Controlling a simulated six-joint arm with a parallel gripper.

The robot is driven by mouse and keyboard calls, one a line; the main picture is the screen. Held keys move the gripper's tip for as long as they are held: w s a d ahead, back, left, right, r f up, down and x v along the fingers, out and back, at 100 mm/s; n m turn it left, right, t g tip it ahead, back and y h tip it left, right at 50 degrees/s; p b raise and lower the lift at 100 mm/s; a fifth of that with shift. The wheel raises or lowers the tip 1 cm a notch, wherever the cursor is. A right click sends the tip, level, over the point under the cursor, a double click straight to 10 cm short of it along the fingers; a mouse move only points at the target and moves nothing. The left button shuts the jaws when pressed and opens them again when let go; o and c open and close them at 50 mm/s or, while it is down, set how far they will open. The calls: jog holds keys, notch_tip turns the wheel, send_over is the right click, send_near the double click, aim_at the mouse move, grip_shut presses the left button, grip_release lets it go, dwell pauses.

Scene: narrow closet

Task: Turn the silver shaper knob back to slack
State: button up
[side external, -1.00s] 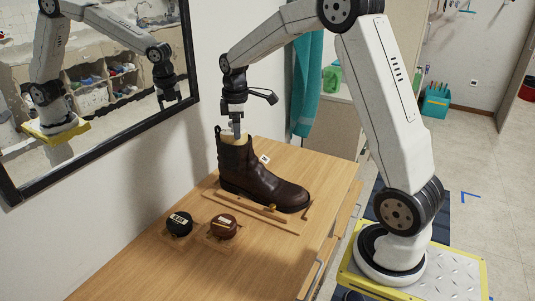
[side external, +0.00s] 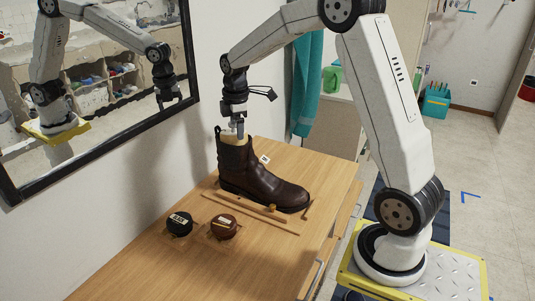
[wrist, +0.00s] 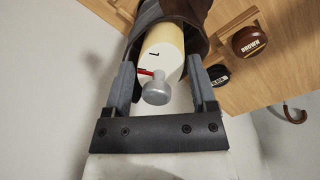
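The silver knob (wrist: 156,90) sits at the end of the cream shaper (wrist: 162,50) inside the dark brown boot (side external: 262,182). A red pointer (wrist: 145,73) by the knob points left in the wrist view; a short black mark (wrist: 154,53) shows on the shaper. My gripper (wrist: 160,72) is open, with one finger on each side of the knob and a visible gap to both. In the side view my gripper (side external: 238,128) points down over the boot's top, where the knob cannot be made out.
The boot stands on a wooden table (side external: 150,263) beside wooden strips. A black polish tin (side external: 179,223) and a brown polish tin (side external: 223,227) lie in front. A wall with a framed mirror (side external: 90,90) is close on the left. The table's front is clear.

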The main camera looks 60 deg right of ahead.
jog(key=shift+o, duration=1.2)
jog(key=shift+r, duration=0.1)
jog(key=shift+r, duration=3.4)
jog(key=s+a+f+m+t, duration=0.2)
jog(key=s+a+f+m, duration=0.8)
jog(key=s+a+f, duration=0.4)
jog(key=s+a, duration=0.2)
jog(key=shift+s+a+f, duration=0.2)
jog(key=shift+s+a, duration=0.2)
